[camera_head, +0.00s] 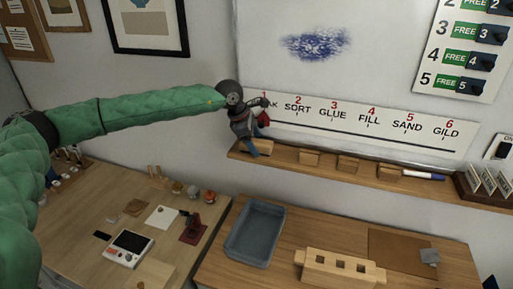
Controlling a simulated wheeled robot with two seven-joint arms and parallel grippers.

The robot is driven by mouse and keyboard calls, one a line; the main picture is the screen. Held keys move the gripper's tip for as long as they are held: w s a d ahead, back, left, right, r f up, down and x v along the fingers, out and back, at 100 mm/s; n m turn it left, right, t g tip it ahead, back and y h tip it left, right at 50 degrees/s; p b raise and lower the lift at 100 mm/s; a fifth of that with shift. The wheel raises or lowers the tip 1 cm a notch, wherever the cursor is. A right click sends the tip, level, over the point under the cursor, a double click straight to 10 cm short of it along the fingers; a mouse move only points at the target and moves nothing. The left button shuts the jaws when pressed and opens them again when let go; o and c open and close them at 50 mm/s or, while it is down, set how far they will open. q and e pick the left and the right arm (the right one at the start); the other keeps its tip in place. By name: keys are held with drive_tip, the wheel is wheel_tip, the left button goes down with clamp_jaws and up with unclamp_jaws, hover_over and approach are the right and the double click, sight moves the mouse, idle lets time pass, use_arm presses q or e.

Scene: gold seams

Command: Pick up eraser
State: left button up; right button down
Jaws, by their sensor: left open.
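A wooden block (262,147) sits at the left end of the ledge under the whiteboard, partly hidden by my left gripper; it may be the eraser, but I cannot tell for sure. My left gripper (252,149) points down over the block's left part with its jaws open. Whether the fingers touch the block is too small to tell. The whiteboard (395,70) carries a blue scribble (315,43) high up. My right gripper is not in view.
The ledge (285,163) also bears wooden blocks (309,157), a blue-capped marker (424,175) and a card holder (478,187). Below, a table holds a grey tray (232,246) and a slotted wooden block (340,270). A left desk (92,214) carries small items.

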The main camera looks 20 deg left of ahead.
use_arm(q)
drive_tip(key=shift+f+b, duration=0.2)
drive_tip(key=shift+b, duration=0.25)
idle(0.3)
drive_tip(key=c, duration=1.1)
